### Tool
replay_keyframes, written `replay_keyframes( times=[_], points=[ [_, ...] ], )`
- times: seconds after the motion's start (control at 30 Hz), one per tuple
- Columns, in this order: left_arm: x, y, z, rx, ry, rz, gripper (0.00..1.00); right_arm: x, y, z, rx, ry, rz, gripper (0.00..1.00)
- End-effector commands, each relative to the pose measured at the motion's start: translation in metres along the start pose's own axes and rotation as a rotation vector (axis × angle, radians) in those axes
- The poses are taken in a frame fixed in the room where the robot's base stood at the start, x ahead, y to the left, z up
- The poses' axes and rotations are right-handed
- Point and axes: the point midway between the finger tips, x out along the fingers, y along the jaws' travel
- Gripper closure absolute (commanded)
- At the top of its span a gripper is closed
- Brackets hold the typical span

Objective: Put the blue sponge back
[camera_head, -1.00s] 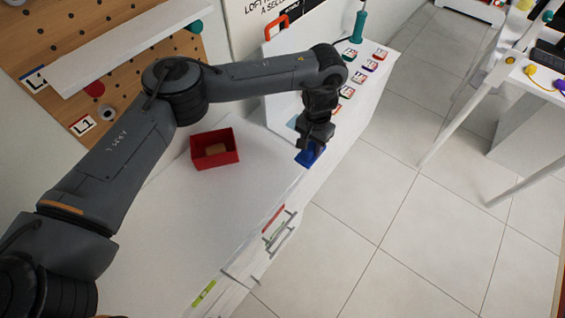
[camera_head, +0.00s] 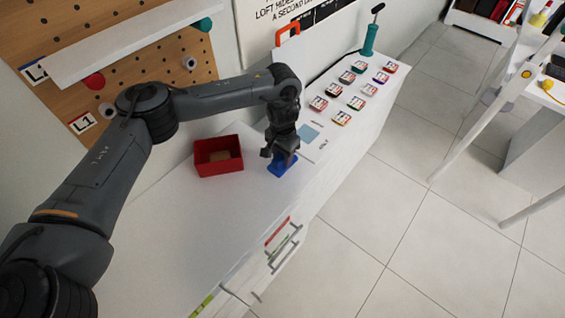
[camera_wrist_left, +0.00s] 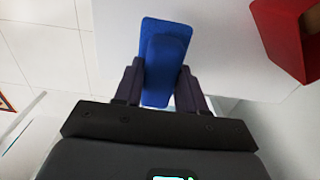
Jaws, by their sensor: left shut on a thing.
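The blue sponge (camera_head: 282,167) is between the fingers of my left gripper (camera_head: 280,153), over the white worktop (camera_head: 180,225). In the left wrist view the sponge (camera_wrist_left: 165,40) sticks out beyond the two dark fingers of my gripper (camera_wrist_left: 156,85), which are shut on it. I cannot tell whether the sponge touches the worktop. A red open box (camera_head: 218,156) stands just left of the gripper with a brownish block (camera_head: 219,157) inside. Its red wall also shows in the left wrist view (camera_wrist_left: 285,35). My right gripper is not in view.
A light blue square (camera_head: 308,135) lies flat on the worktop right of the gripper. Several small labelled items (camera_head: 341,117) are farther back. A teal pump (camera_head: 371,38) stands at the far end. A pegboard (camera_head: 150,70) with a shelf rises behind.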

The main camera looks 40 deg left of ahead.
Motion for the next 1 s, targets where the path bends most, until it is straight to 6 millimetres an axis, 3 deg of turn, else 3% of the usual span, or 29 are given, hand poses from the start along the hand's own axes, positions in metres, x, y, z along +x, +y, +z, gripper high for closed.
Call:
replay_keyframes(
  times=[0.23, 0.67, 0.7, 0.87, 1.0],
  points=[
    [0.032, 0.001, 0.001, 0.001, -0.002, -0.001, 0.93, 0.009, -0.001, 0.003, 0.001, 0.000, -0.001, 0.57],
    [0.037, 0.001, 0.001, 0.000, -0.002, 0.000, 0.93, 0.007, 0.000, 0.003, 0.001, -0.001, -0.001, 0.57],
    [0.037, 0.000, 0.000, 0.000, -0.001, -0.001, 0.57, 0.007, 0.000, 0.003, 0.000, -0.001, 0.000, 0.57],
    [0.037, 0.001, 0.000, 0.000, -0.001, 0.000, 0.34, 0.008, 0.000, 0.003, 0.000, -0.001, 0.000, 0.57],
    [0.037, 0.001, 0.000, 0.000, -0.001, 0.000, 0.34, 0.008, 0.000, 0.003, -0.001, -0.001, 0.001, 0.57]
  ],
)
